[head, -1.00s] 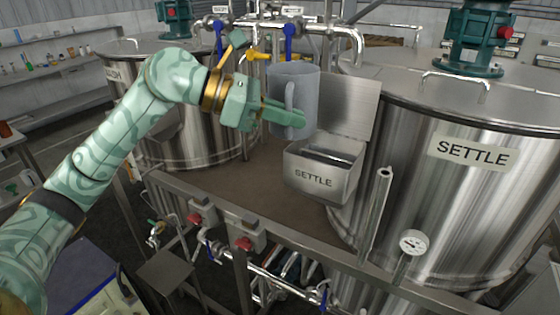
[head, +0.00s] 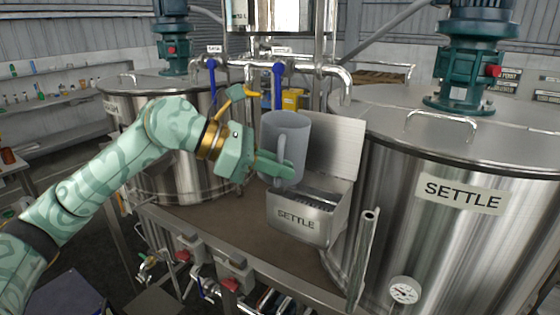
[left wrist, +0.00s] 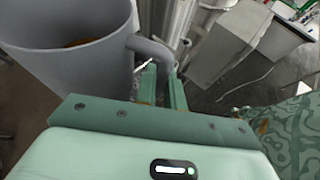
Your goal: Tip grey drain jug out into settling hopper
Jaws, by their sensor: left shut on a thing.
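The grey drain jug (head: 284,133) is held in the air, roughly upright, just above the left rim of the settling hopper. My left gripper (head: 276,168) is shut on the jug's handle; the handle (left wrist: 150,50) shows between its fingers (left wrist: 162,85) in the left wrist view. In that view the jug (left wrist: 85,75) is at the left, with some orange-brown content visible inside. The settling hopper (head: 296,222) is a steel box labelled SETTLE with a raised back plate and a dark grated opening. The jug's base hides part of the hopper's back left edge. My right gripper is not seen.
The big SETTLE tank (head: 430,215) stands close on the right, with an upright pipe (head: 364,255) in front. Another steel tank (head: 180,150) is behind my left arm. Pipes with blue valve handles (head: 278,80) run behind the jug. The brown deck (head: 225,225) left of the hopper is clear.

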